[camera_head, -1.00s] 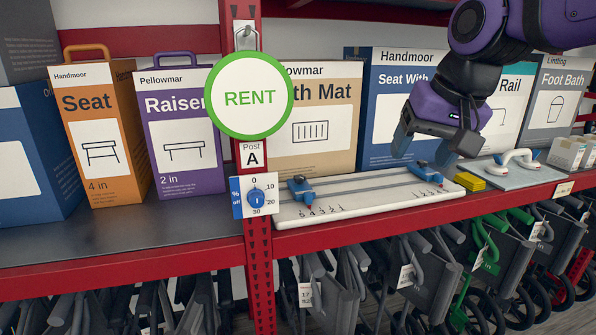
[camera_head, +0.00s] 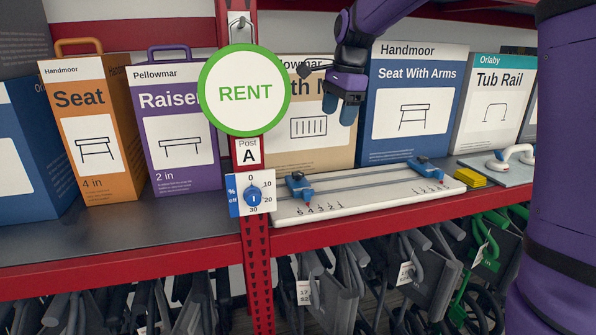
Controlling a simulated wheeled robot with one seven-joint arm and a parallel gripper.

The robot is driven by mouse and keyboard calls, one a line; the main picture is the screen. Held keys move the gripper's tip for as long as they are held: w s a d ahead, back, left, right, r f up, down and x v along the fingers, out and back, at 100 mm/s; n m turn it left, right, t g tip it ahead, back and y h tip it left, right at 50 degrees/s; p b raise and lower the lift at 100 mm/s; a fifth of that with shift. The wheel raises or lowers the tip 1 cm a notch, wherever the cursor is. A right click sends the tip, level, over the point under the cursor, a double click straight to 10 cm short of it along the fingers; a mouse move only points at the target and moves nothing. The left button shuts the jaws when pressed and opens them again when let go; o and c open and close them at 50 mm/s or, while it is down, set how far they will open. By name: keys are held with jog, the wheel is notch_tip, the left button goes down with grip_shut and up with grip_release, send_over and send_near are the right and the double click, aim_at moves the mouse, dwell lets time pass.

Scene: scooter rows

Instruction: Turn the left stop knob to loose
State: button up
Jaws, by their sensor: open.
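A white board (camera_head: 375,199) with a grey rail lies on the shelf. The left blue stop (camera_head: 299,186) sits on the rail above the printed numbers, its red pointer near the 4. The right blue stop (camera_head: 427,169) sits near the rail's far end, over another small scale. Whether either knob is tight or loose cannot be told. My gripper (camera_head: 340,104) hangs above and behind the board, in front of the bath mat box, up and right of the left stop. Its blue fingers are apart and hold nothing.
A red post (camera_head: 257,275) with a round RENT sign (camera_head: 245,91) and a blue dial (camera_head: 253,195) stands just left of the board. Boxes such as Seat With Arms (camera_head: 411,105) line the back. A yellow block (camera_head: 470,178) lies right of the board. My arm covers the right side.

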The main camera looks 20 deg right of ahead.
jog(key=w+a+f+m+g, duration=0.15)
jog(key=w+f+m, duration=0.3)
jog(key=w, duration=0.45)
jog(key=m+h, duration=0.1)
jog(key=m, duration=0.2)
send_near(298, 173)
notch_tip(298, 173, down, 9)
jog(key=shift+a+r, duration=0.1)
jog(key=c, duration=0.9)
